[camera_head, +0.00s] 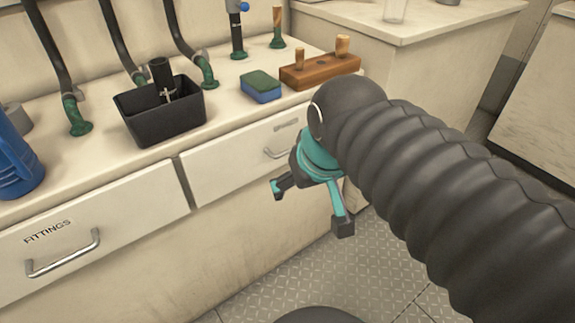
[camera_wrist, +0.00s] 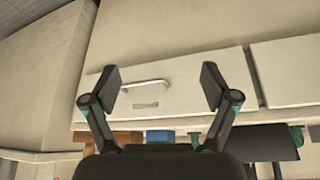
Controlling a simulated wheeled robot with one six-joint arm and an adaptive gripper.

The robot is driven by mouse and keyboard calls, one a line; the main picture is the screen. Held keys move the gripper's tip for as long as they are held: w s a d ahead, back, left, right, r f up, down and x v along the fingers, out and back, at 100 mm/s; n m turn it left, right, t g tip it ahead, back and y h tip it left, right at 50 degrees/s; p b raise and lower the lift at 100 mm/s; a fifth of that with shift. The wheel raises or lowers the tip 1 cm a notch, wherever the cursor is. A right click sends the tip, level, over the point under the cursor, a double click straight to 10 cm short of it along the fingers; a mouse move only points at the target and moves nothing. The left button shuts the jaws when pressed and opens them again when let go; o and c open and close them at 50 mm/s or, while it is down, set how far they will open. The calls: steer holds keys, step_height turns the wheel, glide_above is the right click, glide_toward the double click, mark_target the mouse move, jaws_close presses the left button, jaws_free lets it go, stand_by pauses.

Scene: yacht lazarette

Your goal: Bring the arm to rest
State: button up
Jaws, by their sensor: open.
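My gripper (camera_head: 312,208) hangs at the end of my dark ribbed arm, in front of the drawer fronts and below the counter edge in the head view. Its teal and black fingers are spread apart with nothing between them. In the wrist view my gripper (camera_wrist: 163,82) is also open and empty, with a drawer front and its handle (camera_wrist: 145,84) seen beyond the fingers. The wrist picture shows the cabinet upside down. My arm covers part of the counter's right side and the floor.
The counter (camera_head: 225,121) holds a black bin (camera_head: 160,118), a sponge (camera_head: 261,90), a wooden block with pegs (camera_head: 320,72), a blue jug (camera_head: 15,160) and several hoses. A drawer labelled FITTINGS (camera_head: 90,228) is shut. The patterned floor (camera_head: 300,278) is clear where visible.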

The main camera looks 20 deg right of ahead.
steer(key=s+f, duration=0.2)
steer(key=f, duration=0.1)
steer(key=shift+s+f, duration=0.15)
stand_by(1.0)
